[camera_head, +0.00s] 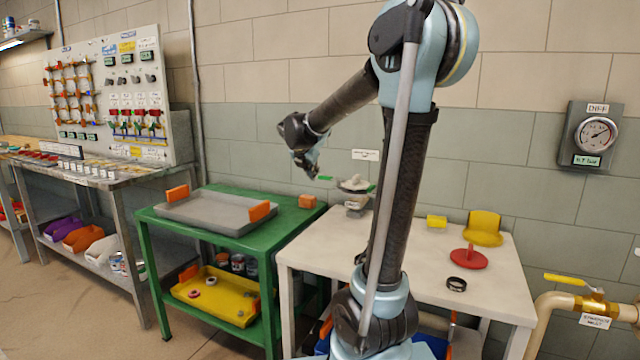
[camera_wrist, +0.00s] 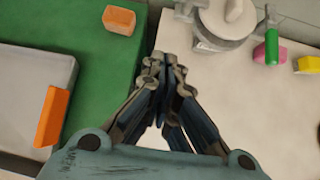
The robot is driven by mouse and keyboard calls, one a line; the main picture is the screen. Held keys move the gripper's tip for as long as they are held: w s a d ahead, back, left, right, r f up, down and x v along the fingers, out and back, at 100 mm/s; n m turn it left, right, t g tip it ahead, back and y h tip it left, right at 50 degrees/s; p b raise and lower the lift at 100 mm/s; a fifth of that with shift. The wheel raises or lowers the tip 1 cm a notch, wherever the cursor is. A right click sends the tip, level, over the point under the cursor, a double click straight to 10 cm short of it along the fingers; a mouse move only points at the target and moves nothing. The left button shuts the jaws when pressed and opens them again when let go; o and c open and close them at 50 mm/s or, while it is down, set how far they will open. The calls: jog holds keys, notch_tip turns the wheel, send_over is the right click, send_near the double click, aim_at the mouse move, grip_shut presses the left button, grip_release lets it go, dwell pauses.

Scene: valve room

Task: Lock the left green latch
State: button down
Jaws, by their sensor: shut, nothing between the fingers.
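A grey metal vessel with a pale knobbed lid (camera_head: 355,184) stands at the back left of the white table; it also shows at the top of the wrist view (camera_wrist: 222,25). The left green latch (camera_head: 325,178) sticks out sideways from the vessel's left side in the head view; its green part is not seen in the wrist view. A right green latch (camera_wrist: 272,47) points down along the vessel's right side. My gripper (camera_head: 313,174) is shut and empty, just left of the left latch in the head view. In the wrist view its fingertips (camera_wrist: 162,62) are below and left of the vessel.
The green table (camera_head: 190,222) on the left holds a grey tray (camera_head: 215,211) with orange handles and an orange block (camera_head: 307,201). The white table (camera_head: 430,262) carries a red disc (camera_head: 468,258), a black ring (camera_head: 456,284) and yellow pieces (camera_head: 483,228). A wall stands close behind.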

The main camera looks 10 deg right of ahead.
aim_at(320, 178)
jog(key=w+d+f, duration=0.2)
jog(key=w+f, duration=0.1)
jog(key=w, duration=0.3)
jog(key=w+d+f+n, duration=0.1)
jog(key=w+d+f, duration=0.1)
jog(key=w, duration=0.3)
jog(key=shift+w+f, duration=0.4)
jog(key=shift+f, duration=0.4)
jog(key=shift+w+d, duration=0.2)
jog(key=shift+w, duration=0.6)
jog(key=shift+w+r+n, duration=0.1)
jog(key=shift+n, duration=0.2)
